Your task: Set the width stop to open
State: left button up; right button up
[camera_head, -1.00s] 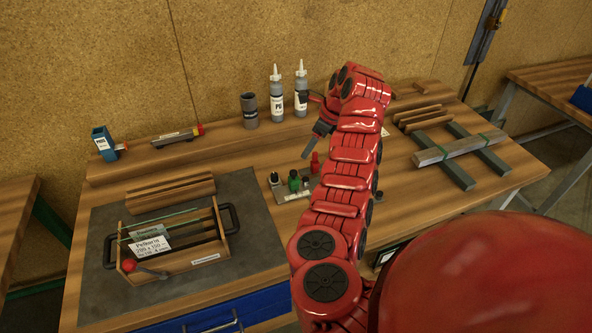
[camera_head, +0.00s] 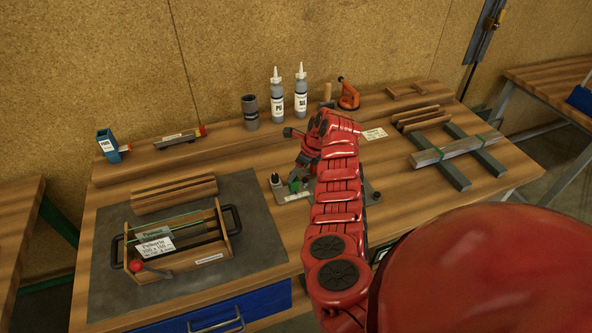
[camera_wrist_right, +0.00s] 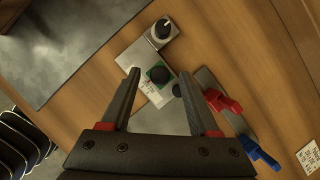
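A small grey control plate (camera_head: 293,197) lies on the bench, with a dark knob with a pale top (camera_head: 275,180) at its left end. A white label lies beside the button, too small to read. I cannot tell which control is the width stop. My right gripper (camera_wrist_right: 159,72) is open and empty; its fingers straddle the button area in the picture, and contact cannot be judged. In the head view it hangs over the plate, partly hidden by my arm.
Red (camera_wrist_right: 222,101) and blue (camera_wrist_right: 260,150) handle-like parts lie right of the fingers in the wrist view. A wooden rack with cards (camera_head: 215,250) stands on a dark mat at left. Bottles (camera_head: 277,100) stand behind; slats and grey bars (camera_head: 452,148) are at right.

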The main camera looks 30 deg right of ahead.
grip_shut()
dwell(1.3)
